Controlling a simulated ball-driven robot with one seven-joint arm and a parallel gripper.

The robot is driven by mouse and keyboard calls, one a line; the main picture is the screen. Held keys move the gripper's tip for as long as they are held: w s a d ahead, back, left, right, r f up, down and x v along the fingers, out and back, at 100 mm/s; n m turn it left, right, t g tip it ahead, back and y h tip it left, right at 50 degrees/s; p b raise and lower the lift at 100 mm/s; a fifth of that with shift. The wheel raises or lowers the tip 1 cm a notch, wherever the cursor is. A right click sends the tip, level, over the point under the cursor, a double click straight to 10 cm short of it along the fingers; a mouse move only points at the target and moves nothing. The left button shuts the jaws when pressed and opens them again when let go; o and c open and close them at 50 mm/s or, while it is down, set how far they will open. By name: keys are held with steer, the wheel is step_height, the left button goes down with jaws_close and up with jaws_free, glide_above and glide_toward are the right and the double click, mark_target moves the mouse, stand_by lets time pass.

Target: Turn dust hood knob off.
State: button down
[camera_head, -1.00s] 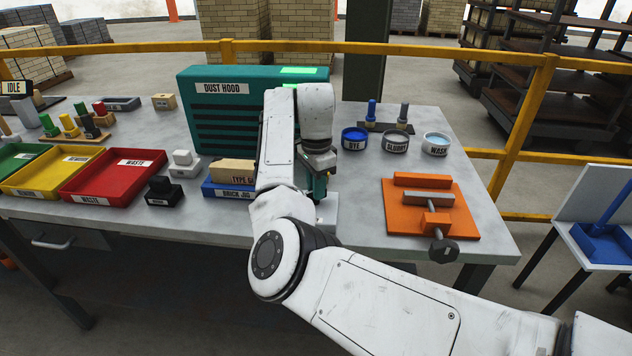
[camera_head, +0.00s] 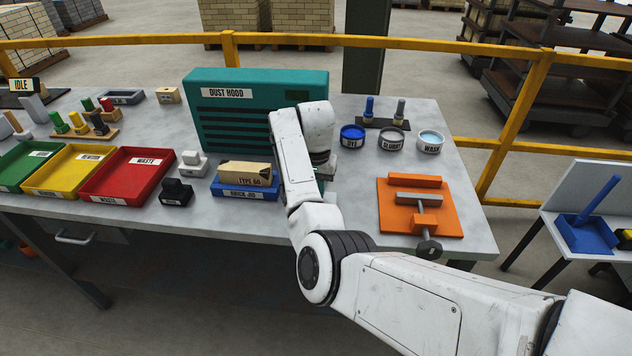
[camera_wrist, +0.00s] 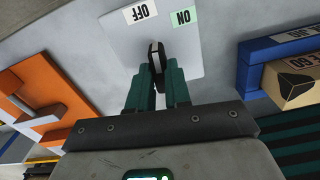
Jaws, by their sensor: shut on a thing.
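The teal dust hood (camera_head: 262,92) stands at the back of the table in the head view. In the wrist view a pale control plate (camera_wrist: 190,57) carries an OFF label (camera_wrist: 140,12) and an ON label (camera_wrist: 183,17). A dark knob (camera_wrist: 156,55) with a pale stripe sits on this plate, its top end leaning towards the OFF label. My gripper (camera_wrist: 157,76) is shut on the knob, one teal finger on each side. No green light shows on the hood now.
A blue brick jig (camera_head: 245,192) with a boxed brick lies left of my arm. An orange press fixture (camera_head: 450,222) and small bowls (camera_head: 391,140) stand to the right. Red (camera_head: 127,196), yellow and green trays lie at the left.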

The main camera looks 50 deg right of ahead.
steer(key=shift+n+p, duration=0.4)
steer(key=shift+n, duration=0.2)
steer(key=c, duration=1.1)
jaws_free()
steer(key=shift+o, duration=0.2)
step_height(320, 180, up, 11)
steer(key=b, duration=0.1)
steer(key=shift+f, duration=0.15)
